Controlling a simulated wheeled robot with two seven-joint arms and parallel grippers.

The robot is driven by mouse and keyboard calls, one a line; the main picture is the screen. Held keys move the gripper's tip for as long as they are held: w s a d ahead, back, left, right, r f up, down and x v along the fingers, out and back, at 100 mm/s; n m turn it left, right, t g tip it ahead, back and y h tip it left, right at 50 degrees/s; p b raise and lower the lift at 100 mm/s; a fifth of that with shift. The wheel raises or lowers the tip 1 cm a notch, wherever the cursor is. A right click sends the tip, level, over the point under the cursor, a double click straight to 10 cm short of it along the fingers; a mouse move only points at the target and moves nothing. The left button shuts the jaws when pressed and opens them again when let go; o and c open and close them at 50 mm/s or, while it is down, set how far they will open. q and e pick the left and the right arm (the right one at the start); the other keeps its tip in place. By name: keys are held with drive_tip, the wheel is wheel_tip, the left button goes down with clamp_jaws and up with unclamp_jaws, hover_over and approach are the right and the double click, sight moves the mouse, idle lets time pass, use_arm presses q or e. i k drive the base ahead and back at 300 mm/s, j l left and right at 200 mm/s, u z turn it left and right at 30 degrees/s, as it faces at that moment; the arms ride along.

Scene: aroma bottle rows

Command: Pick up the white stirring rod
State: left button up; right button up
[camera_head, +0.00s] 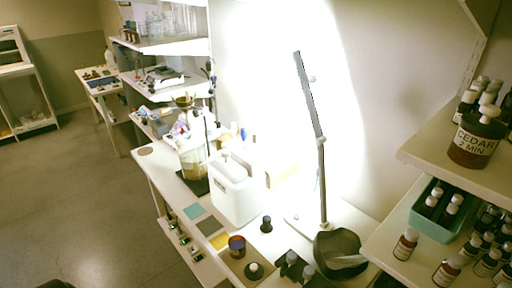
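I cannot make out the white stirring rod for certain. A dark bowl (324,244) stands on the bench below the lamp, with a pale piece inside it that I cannot identify. Neither of my grippers can be made out in the head view.
A lamp with a grey arm (321,175) rises over the bench and glares on the wall. A purple-orange jar (237,246) and small dark bottles (266,224) stand near the front. Right shelves hold a CEDAR jar (472,145), a green tray (417,214) and several bottles. Floor (90,210) is clear at left.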

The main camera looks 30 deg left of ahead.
sight(255, 134)
drive_tip(key=u, duration=1.2)
drive_tip(key=j, duration=0.25)
drive_tip(key=i+j+z, duration=0.1)
drive_tip(key=i+j, duration=0.05)
drive_tip(key=j, duration=0.05)
